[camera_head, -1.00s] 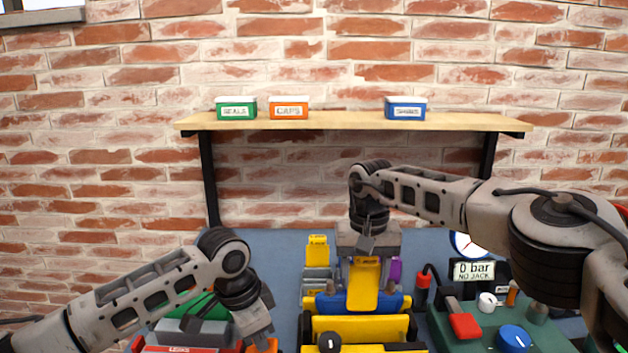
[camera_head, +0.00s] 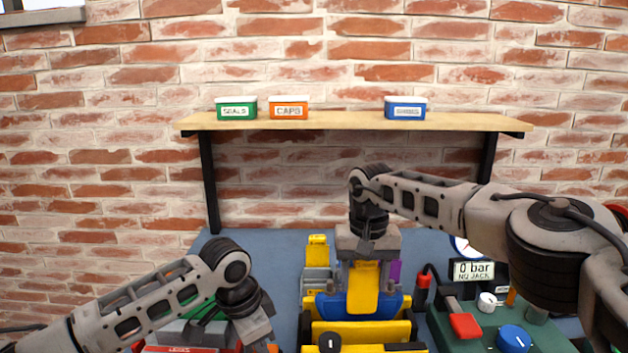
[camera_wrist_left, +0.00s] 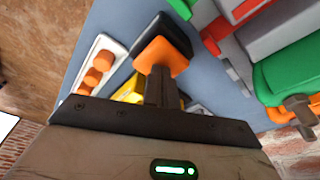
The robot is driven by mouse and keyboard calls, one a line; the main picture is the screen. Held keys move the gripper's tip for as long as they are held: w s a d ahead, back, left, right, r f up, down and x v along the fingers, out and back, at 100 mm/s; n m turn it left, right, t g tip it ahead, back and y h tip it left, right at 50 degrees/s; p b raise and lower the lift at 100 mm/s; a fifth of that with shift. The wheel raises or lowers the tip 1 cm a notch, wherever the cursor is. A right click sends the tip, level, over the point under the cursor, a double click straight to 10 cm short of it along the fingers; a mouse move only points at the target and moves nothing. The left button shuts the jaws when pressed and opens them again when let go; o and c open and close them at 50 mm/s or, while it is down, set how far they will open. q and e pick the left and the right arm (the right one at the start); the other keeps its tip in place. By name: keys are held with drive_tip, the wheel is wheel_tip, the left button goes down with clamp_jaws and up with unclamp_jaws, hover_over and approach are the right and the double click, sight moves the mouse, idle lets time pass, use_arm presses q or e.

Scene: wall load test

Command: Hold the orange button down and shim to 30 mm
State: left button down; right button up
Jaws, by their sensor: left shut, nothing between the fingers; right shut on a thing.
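The orange button (camera_wrist_left: 163,54) sits on a black block in the left wrist view. My left gripper (camera_wrist_left: 165,85) is shut and empty, with its fingertips at the button's near edge. I cannot tell how far the button is pressed. In the head view this gripper (camera_head: 268,345) is at the bottom edge and hides most of the button. My right gripper (camera_head: 364,252) is shut on a yellow piece (camera_head: 363,288), which stands upright in front of a blue part (camera_head: 330,305) on a yellow fixture (camera_head: 362,332). The piece's lower end meets the fixture area; its seating is unclear.
A purple piece (camera_head: 394,272) is beside the right gripper. A wall shelf (camera_head: 340,121) holds bins for seals, caps and shims (camera_head: 406,108).

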sight(361, 314)
use_arm(q)
drive_tip(key=shift+s+f, duration=0.1)
drive_tip(key=shift+f, duration=0.05)
use_arm(e)
drive_tip(key=shift+f, duration=1.15)
drive_tip(key=shift+f, duration=0.25)
drive_tip(key=shift+f, duration=1.25)
drive_tip(key=shift+f, duration=0.1)
drive_tip(key=shift+f, duration=0.75)
drive_tip(key=shift+f, duration=0.2)
drive_tip(key=o, duration=1.5)
drive_tip(key=shift+c, duration=0.2)
